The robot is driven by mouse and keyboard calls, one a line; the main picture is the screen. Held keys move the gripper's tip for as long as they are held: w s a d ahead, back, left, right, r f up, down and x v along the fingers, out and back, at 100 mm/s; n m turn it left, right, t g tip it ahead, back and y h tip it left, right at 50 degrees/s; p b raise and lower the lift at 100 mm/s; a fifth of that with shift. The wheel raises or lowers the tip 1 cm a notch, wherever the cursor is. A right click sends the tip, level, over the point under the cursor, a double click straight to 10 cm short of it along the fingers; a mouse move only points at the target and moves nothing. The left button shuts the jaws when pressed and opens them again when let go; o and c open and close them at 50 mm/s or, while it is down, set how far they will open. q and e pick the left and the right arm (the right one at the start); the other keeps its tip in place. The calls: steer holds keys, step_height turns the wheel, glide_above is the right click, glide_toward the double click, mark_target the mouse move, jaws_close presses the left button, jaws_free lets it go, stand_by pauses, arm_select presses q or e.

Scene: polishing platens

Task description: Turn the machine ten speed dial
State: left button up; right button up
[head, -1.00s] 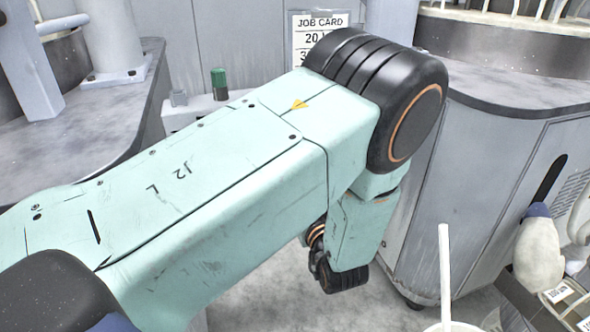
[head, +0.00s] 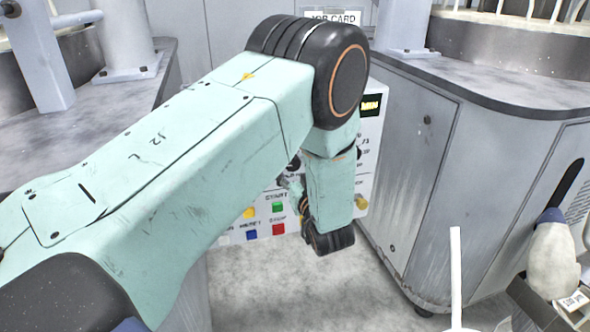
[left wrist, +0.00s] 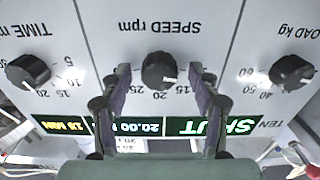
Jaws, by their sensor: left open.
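In the left wrist view the machine's panel appears upside down. Its black speed dial (left wrist: 159,72), under the lettering SPEED rpm, is in the middle, its pale mark near the 20. My left gripper (left wrist: 158,80) is open, one finger on each side of this dial; I cannot tell whether either touches it. In the head view my left arm hides most of the control panel (head: 369,132) and the speed dial. Only a small part of my left gripper (head: 293,183) shows beside the arm. My right gripper is not in view.
The time dial (left wrist: 28,72) and load dial (left wrist: 291,72) flank the speed dial. A lit display strip (left wrist: 150,127) reads SHUT and 20.00. Colored buttons (head: 278,208) sit low on the panel. A grey cabinet (head: 470,170) stands close to its right.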

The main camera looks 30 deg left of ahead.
arm_select(q)
steer(key=shift+s+d+r, duration=0.1)
steer(key=shift+c, duration=1.4)
steer(key=c, duration=0.9)
